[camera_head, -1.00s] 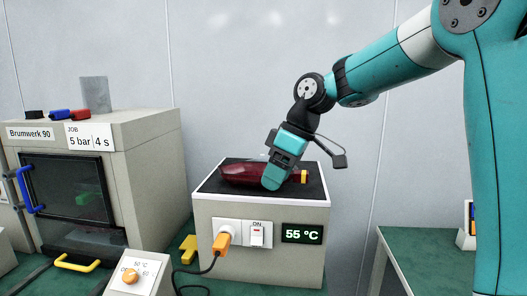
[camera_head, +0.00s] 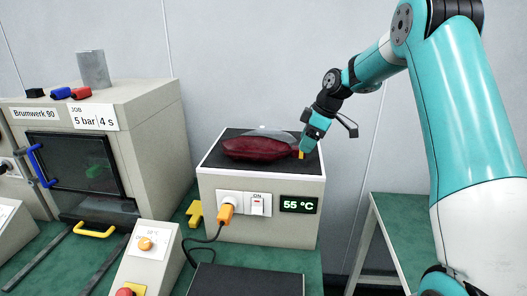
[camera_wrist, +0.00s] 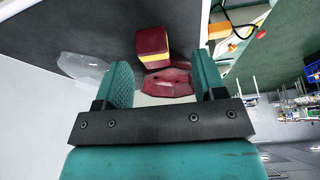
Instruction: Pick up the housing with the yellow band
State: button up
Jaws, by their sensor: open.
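The dark red housing (camera_head: 260,149) lies on the black top of a heated box (camera_head: 260,183); a small yellow band (camera_head: 301,155) shows at its right end. In the wrist view a red block with the yellow band (camera_wrist: 154,58) is beyond the jaws, and a faceted red part (camera_wrist: 168,84) shows between them. I cannot tell whether these two join. My gripper (camera_head: 307,146) is at the band end, tilted down, and partly hides it. In the wrist view its fingers (camera_wrist: 163,64) stand wide apart with nothing clamped.
A clear cover (camera_head: 272,132) lies behind the housing, also in the wrist view (camera_wrist: 82,68). An orange plug (camera_head: 225,212) and cable are on the box's front, beside a 55 °C display (camera_head: 299,204). A large press (camera_head: 90,150) stands left. A green table (camera_head: 395,230) is at right.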

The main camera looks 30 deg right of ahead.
aim_at(297, 154)
jog(key=shift+w+p+x, duration=0.2)
jog(key=shift+p+x, duration=0.55)
jog(key=shift+x, duration=0.75)
jog(key=shift+w+p+x, duration=0.2)
jog(key=shift+p+x, duration=0.55)
jog(key=shift+x, duration=0.75)
jog(key=shift+d+r, duration=0.1)
grip_shut()
